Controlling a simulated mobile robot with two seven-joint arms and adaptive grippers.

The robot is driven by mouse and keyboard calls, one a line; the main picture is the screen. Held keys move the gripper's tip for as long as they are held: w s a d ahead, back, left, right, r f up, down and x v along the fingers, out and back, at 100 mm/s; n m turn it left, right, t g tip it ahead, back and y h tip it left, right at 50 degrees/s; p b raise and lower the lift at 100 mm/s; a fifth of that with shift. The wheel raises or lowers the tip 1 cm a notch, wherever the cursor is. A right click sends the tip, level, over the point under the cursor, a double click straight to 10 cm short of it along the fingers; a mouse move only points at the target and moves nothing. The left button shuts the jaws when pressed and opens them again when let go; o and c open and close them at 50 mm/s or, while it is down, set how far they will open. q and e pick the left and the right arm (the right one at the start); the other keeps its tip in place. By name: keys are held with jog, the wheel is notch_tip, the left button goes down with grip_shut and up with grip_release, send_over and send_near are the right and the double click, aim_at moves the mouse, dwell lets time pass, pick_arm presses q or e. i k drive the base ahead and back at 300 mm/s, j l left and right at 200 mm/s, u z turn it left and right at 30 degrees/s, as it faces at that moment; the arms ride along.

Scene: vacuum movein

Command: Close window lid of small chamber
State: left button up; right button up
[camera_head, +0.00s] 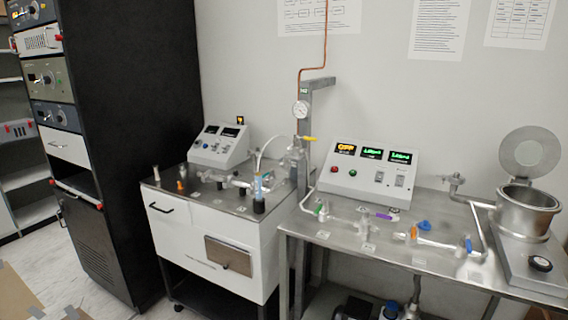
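A round steel chamber (524,211) stands at the right end of the steel bench. Its round lid (530,151) is open and stands up behind the chamber's rim, tilted back toward the wall. A paler round window area (529,154) shows in the middle of the lid. The chamber's mouth is uncovered, and its inner wall shows in part. The chamber stands on a steel base with a dark knob (540,263) at its front. Neither of my grippers is in view.
The steel bench (440,262) carries pipes and colored valves left of the chamber, with a sloped display console (370,173) behind. A white cabinet (215,245) with fittings on top stands left of it. A tall dark rack (130,120) stands far left. Floor shows at lower left.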

aim_at(549, 143)
jog(key=z, duration=1.5)
jog(key=j+z, duration=0.2)
